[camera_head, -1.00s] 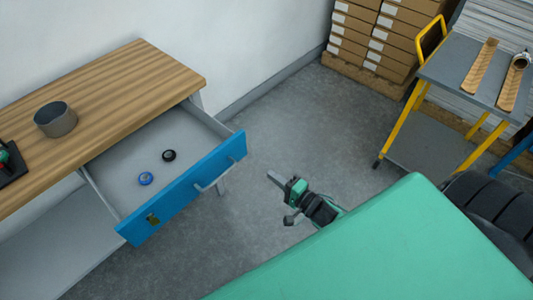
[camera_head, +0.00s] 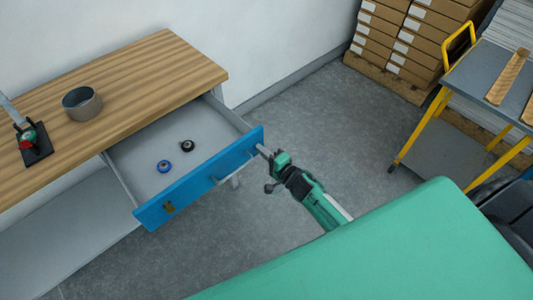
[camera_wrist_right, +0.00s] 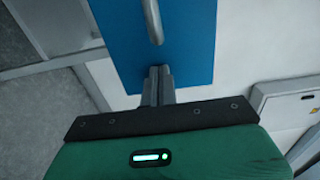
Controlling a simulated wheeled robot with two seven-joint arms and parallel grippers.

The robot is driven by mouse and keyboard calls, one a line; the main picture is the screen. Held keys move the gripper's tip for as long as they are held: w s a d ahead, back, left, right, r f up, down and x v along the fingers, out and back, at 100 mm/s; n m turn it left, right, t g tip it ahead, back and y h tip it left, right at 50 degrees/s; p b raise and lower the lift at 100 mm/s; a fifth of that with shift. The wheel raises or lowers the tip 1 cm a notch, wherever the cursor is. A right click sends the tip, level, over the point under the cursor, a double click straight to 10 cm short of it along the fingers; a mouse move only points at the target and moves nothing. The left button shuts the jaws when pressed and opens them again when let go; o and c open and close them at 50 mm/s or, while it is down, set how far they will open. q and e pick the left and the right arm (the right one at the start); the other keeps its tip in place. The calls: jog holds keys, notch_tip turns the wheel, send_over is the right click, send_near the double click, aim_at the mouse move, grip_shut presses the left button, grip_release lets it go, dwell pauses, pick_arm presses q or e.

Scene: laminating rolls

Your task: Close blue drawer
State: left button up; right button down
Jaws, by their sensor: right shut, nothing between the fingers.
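The blue drawer (camera_head: 200,178) stands pulled out from under the wooden-topped bench, its inside visible in the head view. A blue roll (camera_head: 164,166) and a black roll (camera_head: 187,146) lie on its grey floor. The drawer has a bar handle (camera_head: 232,170) on its blue front. My right gripper (camera_head: 264,151) is shut and empty, with its fingertips at the right end of the drawer front. In the right wrist view the shut fingers (camera_wrist_right: 159,76) point at the blue front (camera_wrist_right: 113,40), beside the handle (camera_wrist_right: 153,20); contact cannot be told. My left gripper is not in view.
The wooden bench top (camera_head: 150,75) carries a grey round pot (camera_head: 82,103) and a black-based tool (camera_head: 35,145). A yellow-framed cart (camera_head: 445,100) and stacked boxes (camera_head: 410,40) stand at the right. The grey floor between is clear.

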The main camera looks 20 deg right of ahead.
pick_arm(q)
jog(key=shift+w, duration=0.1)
